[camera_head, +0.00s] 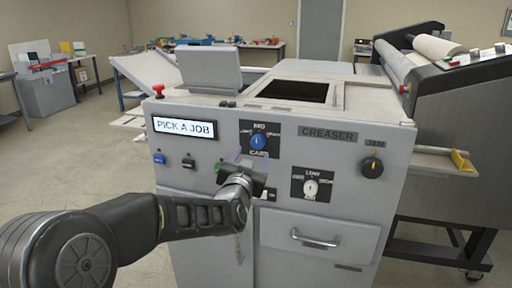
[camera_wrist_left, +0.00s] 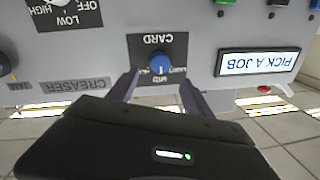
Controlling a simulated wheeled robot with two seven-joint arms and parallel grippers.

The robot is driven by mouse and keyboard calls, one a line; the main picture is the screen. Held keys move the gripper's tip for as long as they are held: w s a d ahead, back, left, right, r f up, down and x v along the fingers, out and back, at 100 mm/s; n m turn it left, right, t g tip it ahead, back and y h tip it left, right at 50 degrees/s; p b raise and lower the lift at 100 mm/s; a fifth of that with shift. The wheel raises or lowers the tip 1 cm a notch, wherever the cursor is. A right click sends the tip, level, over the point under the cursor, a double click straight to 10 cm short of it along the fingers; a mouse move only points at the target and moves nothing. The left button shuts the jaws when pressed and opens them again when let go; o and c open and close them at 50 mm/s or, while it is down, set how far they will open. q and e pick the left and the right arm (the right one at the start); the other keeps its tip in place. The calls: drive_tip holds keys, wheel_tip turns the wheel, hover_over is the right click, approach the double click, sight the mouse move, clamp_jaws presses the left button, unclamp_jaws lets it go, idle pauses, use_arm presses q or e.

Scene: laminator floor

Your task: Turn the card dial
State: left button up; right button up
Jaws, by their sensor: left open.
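The card dial is a blue round knob (camera_head: 258,141) on a black plate labelled CARD, on the front of the grey creaser machine (camera_head: 330,150). My left gripper (camera_head: 246,165) is just below the knob in the head view, open and holding nothing. In the left wrist view, upside down, the blue knob (camera_wrist_left: 160,66) shows ahead of the gap between the two open fingers (camera_wrist_left: 157,88). I cannot tell whether the fingertips touch it. A lit screen (camera_head: 185,127) reads PICK A JOB.
A white knob (camera_head: 311,187) on a LOW plate and a black knob (camera_head: 372,166) sit to the right. Blue (camera_head: 159,158) and black (camera_head: 188,163) buttons are below the screen, and a red button (camera_head: 158,90) is on the top edge. A drawer handle (camera_head: 315,240) sticks out below.

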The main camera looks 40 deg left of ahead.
sight(257, 144)
use_arm(q)
drive_tip(key=p+x, duration=0.1)
drive_tip(key=x, duration=0.6)
drive_tip(key=shift+w+a, duration=0.1)
drive_tip(key=shift+w, duration=0.1)
drive_tip(key=shift+c, duration=0.5)
clamp_jaws()
